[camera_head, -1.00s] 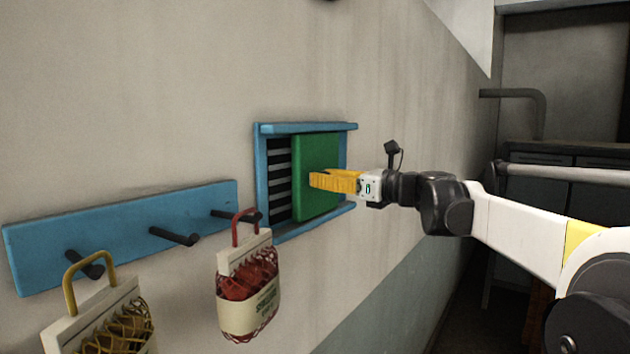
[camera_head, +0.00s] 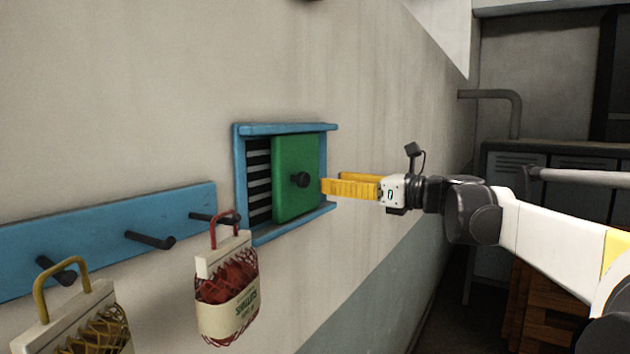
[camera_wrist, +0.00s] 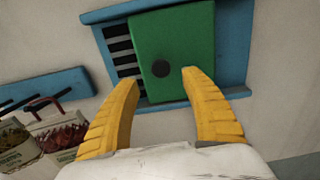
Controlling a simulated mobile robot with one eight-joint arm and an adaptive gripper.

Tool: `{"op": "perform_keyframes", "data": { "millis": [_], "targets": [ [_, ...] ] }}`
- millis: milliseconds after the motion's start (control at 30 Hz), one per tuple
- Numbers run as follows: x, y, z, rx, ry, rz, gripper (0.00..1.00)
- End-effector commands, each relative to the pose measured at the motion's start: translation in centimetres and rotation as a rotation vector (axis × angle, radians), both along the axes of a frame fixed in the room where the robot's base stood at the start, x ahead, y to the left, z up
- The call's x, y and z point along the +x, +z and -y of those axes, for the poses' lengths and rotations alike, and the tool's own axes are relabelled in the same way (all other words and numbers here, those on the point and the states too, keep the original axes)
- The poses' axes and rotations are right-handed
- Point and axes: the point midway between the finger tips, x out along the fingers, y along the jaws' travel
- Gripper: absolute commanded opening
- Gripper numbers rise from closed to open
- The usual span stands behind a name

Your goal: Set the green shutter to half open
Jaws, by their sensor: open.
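A blue rail (camera_head: 100,235) with dark pegs runs along the wall at the left. A red-handled sack (camera_head: 228,295) and a yellow-handled sack (camera_head: 85,325) hang from it. The wall (camera_head: 390,130) right of the frame is clear. A wooden crate (camera_head: 540,310) stands at lower right.

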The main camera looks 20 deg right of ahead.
Motion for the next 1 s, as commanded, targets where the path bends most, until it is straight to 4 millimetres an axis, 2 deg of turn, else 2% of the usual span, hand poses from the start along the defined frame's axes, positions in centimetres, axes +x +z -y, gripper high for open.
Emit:
{"op": "perform_keyframes", "data": {
  "millis": [100,233,767,867,967,1000],
  "targets": [
    [-1.6,0.0,1.2,0.0,-0.002,0.0,0.54],
    [-2.6,0.0,1.9,0.0,0.0,0.0,0.54],
    [-2.8,-0.1,1.9,-0.003,0.001,0.0,0.54],
    [-3.0,-1.9,0.9,-0.047,0.009,0.0,0.54],
    [-3.8,-6.6,-1.6,-0.177,0.033,0.001,0.54],
    [-4.3,-9.2,-3.0,-0.254,0.05,0.006,0.54]
  ]
}}
